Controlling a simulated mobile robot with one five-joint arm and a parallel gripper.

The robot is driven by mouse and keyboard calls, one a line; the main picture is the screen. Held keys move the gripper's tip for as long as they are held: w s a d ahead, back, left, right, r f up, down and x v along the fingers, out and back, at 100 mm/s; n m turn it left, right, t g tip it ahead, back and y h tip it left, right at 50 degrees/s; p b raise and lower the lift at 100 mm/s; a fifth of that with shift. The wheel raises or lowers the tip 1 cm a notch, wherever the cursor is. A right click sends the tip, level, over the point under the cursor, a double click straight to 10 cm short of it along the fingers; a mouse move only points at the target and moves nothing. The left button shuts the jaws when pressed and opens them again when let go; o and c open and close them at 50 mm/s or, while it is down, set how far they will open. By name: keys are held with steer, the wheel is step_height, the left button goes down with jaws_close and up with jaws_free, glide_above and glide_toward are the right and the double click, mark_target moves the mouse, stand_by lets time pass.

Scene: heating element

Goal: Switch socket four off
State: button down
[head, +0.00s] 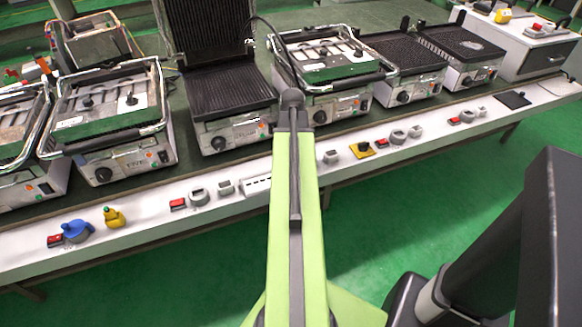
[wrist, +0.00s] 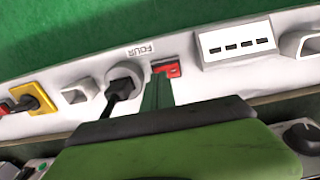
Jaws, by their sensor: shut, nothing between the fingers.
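The label FOUR, upside down in the wrist view, marks socket four (wrist: 121,76), a round grey socket with a black plug and cable in it. Its red rocker switch (wrist: 173,70) sits just right of the socket there. My gripper (wrist: 158,78) is shut and empty, its dark green fingertips reaching the switch's left edge, between switch and socket. I cannot tell whether they touch it, or how the rocker is tilted. In the head view my light green arm hides socket four and its switch.
A white power strip (wrist: 237,43) lies right of the switch in the wrist view. A grey fitting (wrist: 78,92) and a yellow switch plate (wrist: 35,97) lie left. In the head view, contact grills (head: 115,120) stand behind the white ledge (head: 150,218); green floor is open in front.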

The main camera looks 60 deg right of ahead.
steer(key=shift+f+b, duration=0.9)
steer(key=shift+f, duration=0.05)
steer(key=shift+r, duration=0.15)
step_height(320, 180, up, 7)
steer(key=p, duration=0.7)
stand_by(0.5)
